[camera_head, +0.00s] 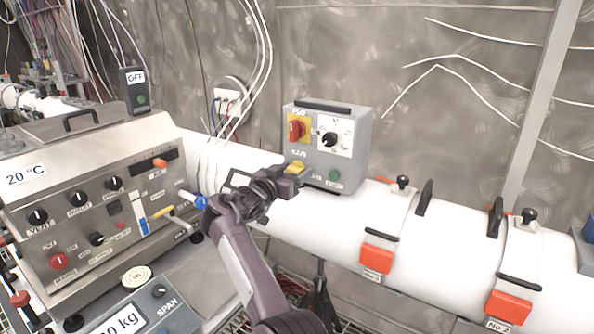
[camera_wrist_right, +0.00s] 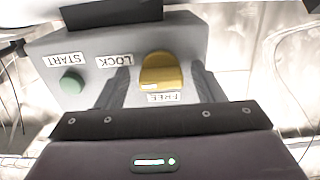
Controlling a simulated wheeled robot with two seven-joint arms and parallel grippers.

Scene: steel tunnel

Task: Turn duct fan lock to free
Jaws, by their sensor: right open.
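The duct fan lock is a yellow knob (camera_head: 294,167) low on the front of a grey control box (camera_head: 357,150) on the white duct. In the right wrist view the yellow knob (camera_wrist_right: 161,70) has a LOCK label (camera_wrist_right: 115,60) on its left and a FREE label (camera_wrist_right: 165,98) below it. A small pale mark shows on the knob's lower left edge; I cannot tell which label it points to. My right gripper (camera_head: 283,178) is open, its fingertips (camera_wrist_right: 160,80) on either side of the knob. Contact cannot be told. My left gripper is not in view.
A green START button (camera_wrist_right: 72,83) sits beside the lock. Above are a red switch (camera_head: 297,129) on yellow and a black dial (camera_head: 329,139). A steel control console (camera_head: 100,180) stands at left. The duct (camera_head: 450,225) runs right with orange-latched clamps (camera_head: 377,258).

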